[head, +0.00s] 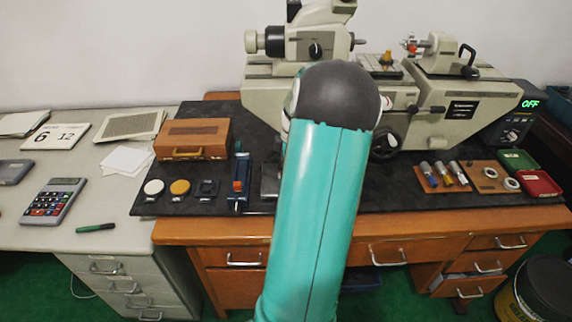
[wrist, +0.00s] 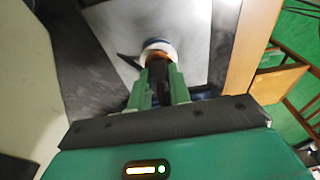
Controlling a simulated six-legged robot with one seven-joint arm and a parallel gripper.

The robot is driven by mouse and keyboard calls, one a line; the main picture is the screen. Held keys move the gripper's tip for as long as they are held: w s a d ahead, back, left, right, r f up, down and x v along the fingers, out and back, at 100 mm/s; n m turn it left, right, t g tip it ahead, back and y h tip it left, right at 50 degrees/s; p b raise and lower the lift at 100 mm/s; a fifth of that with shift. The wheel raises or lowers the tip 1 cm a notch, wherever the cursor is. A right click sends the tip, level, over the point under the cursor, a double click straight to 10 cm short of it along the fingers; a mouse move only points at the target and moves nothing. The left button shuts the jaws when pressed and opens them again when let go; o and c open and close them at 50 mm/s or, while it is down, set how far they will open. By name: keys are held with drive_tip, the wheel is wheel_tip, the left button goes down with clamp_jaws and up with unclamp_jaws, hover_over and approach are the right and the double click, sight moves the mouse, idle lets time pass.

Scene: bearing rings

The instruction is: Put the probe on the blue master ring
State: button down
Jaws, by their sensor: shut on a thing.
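In the wrist view my gripper (wrist: 158,85) is shut on a dark, upright-looking cylinder, the probe (wrist: 158,70), with a copper-orange band at its far end. Directly beyond that end is a pale round ring with a blue edge (wrist: 157,44), on a light grey plate (wrist: 112,32). The probe's end overlaps the ring in this view; I cannot tell whether it touches or sits in it. In the head view my arm hides the gripper, the probe and this ring.
A black mat (head: 400,196) covers the wooden desk. A grey measuring machine (head: 455,95) stands behind. At right, a wooden board (head: 480,188) holds several cylinders and metal rings, beside green and red cases (head: 539,183). A wooden box (head: 192,138) stands at left.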

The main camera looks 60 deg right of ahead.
drive_tip(key=shift+f, duration=0.25)
idle(0.3)
drive_tip(key=c, duration=1.2)
unclamp_jaws()
drive_tip(key=shift+r, duration=4.25)
